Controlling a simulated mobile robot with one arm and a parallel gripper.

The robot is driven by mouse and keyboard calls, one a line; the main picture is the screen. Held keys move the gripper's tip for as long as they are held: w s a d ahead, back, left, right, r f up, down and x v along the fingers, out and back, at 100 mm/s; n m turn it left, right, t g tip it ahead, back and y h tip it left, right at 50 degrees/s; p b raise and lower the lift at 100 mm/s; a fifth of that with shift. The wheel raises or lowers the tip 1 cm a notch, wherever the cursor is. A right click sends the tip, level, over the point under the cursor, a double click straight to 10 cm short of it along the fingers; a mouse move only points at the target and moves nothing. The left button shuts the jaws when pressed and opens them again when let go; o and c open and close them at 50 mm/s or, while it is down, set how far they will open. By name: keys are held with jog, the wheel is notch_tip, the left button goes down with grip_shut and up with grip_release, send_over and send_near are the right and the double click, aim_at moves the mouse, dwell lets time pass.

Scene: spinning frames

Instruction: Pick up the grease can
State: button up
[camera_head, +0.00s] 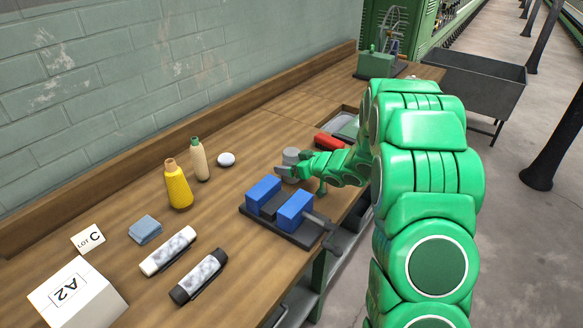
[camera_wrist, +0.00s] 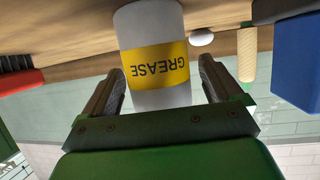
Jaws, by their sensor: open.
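The grease can (camera_head: 290,154) is a grey-white cylinder standing on the wooden workbench (camera_head: 130,205), behind the blue-jawed vise. In the wrist view the can (camera_wrist: 150,98) shows upside down, with a yellow band reading GREASE. My gripper (camera_head: 288,172) is at the near side of the can. In the wrist view my gripper (camera_wrist: 162,72) is open, with one finger on each side of the can. The can's far side is hidden.
The blue vise (camera_head: 265,190) stands close in front of my gripper. A red object (camera_head: 329,141) lies just right of the can.

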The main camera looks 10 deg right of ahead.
aim_at(292, 152)
jog(key=c, duration=1.4)
jog(key=shift+r, duration=0.55)
notch_tip(292, 152, up, 2)
jog(key=shift+r, duration=0.2)
jog(key=shift+s+r, duration=1.6)
jog(key=shift+s, duration=0.75)
jog(key=shift+s+r, duration=1.6)
jog(key=shift+s, duration=0.7)
jog(key=shift+s+r, duration=1.6)
jog(key=shift+s, duration=0.75)
